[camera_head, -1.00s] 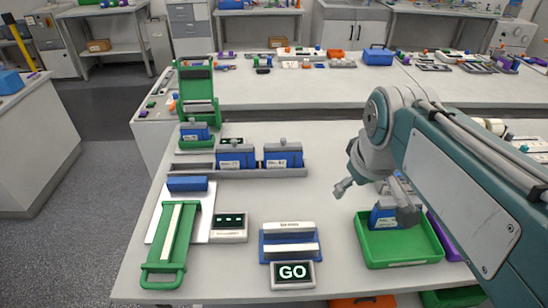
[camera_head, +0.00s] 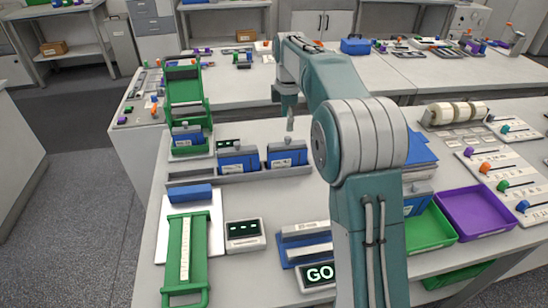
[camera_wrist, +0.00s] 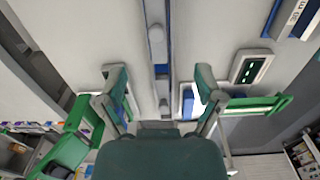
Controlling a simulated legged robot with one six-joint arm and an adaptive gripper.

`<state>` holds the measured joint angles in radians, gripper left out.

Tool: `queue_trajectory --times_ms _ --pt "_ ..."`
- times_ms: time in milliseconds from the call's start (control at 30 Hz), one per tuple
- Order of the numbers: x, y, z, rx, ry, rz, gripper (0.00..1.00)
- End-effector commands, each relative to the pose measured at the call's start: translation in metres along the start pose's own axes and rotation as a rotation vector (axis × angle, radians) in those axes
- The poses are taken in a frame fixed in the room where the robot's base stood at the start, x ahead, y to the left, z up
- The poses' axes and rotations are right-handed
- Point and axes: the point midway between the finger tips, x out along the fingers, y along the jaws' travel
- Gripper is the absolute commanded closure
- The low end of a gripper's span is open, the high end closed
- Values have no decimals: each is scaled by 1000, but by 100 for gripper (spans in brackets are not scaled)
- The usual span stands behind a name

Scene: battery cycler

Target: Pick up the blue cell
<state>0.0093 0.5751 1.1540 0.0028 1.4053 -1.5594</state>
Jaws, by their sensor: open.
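Two blue cells with pale tops and grey knobs stand upright in a grey rack (camera_head: 216,178): a left one (camera_head: 238,160) and a right one (camera_head: 287,154). Another blue cell (camera_head: 187,140) stands in a green frame (camera_head: 186,88) at the left. A blue item (camera_head: 415,203) in the green tray (camera_head: 430,231) is partly hidden by my arm. My gripper (camera_head: 290,114) is open above and behind the right rack cell. In the wrist view my open gripper (camera_wrist: 162,92) has its fingers apart on either side of the rack line, with knobs between and beyond them.
A green press (camera_head: 186,258), a small display box (camera_head: 244,234) and a GO panel (camera_head: 318,273) lie in front of the rack. A purple tray (camera_head: 478,212) and a blue stack (camera_head: 420,150) are at the right.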

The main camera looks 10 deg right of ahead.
Motion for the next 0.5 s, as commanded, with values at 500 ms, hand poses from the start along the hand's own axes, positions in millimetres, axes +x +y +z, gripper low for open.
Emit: queue_trajectory --times_ms 500 --pt "59 4 -3 -22 -4 -8 14"
